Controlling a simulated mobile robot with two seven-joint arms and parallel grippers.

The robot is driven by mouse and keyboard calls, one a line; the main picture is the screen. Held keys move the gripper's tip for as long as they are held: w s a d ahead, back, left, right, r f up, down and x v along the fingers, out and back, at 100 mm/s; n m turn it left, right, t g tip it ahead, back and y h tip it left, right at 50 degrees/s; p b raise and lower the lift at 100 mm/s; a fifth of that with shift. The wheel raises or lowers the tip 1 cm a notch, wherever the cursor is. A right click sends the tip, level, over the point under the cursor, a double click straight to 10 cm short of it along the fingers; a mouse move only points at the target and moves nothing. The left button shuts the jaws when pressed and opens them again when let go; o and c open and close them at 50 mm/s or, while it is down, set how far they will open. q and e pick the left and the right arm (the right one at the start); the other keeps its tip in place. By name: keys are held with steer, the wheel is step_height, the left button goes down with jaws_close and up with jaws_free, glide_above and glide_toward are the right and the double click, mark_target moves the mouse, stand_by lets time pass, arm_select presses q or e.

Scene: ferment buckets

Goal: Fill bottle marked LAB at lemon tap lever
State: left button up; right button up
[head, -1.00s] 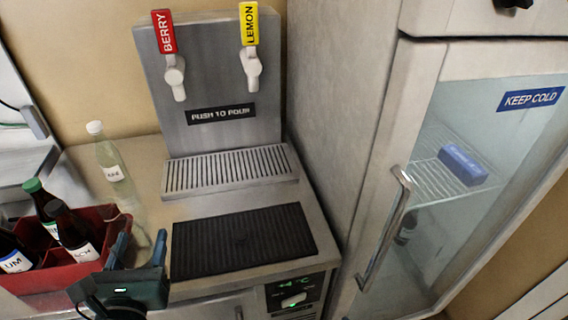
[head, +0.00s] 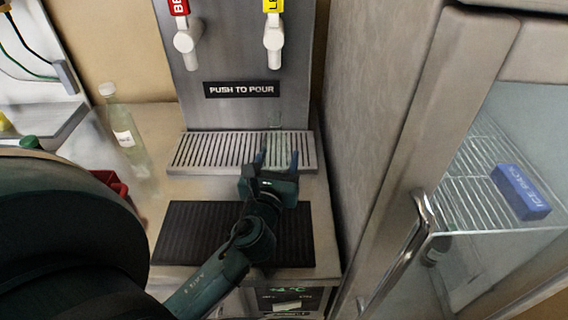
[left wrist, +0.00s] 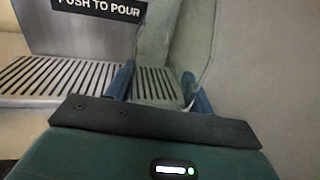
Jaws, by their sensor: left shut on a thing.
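My left gripper (head: 277,160) is over the front of the drip tray (head: 190,165), shut on a clear glass bottle (head: 275,125). The bottle is see-through and hard to make out; no label shows on it. It also shows between the blue fingers in the left wrist view (left wrist: 158,50). The bottle is below and in front of the lemon tap (head: 273,40), apart from it. The tap's yellow lever (head: 272,5) is cut off by the top edge. My right gripper is not in view.
The berry tap (head: 187,38) is left of the lemon tap. A clear capped bottle (head: 125,135) stands on the counter at left. My arm hides most of the red crate (head: 112,184). A black mat (head: 180,235) lies in front; the fridge (head: 385,150) stands at right.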

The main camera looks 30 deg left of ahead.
arm_select(q)
steer(key=a+x, duration=0.1)
steer(key=x, duration=0.3)
steer(key=a+b+x, duration=0.1)
steer(key=x, duration=0.4)
steer(key=s+a+b+x, duration=0.1)
steer(key=x, duration=0.4)
steer(key=shift+w+f, duration=0.1)
steer(key=shift+f, duration=0.15)
steer(key=shift+w+a+b, duration=0.35)
steer(key=shift+w+a, duration=0.15)
steer(key=shift+w, duration=0.2)
steer(key=shift+r+p, duration=0.15)
steer(key=shift+p, duration=0.15)
steer(key=shift+p, duration=0.4)
steer(key=shift+f+b, duration=0.35)
steer(key=shift+f, duration=0.35)
stand_by(0.9)
steer(key=o, duration=1.3)
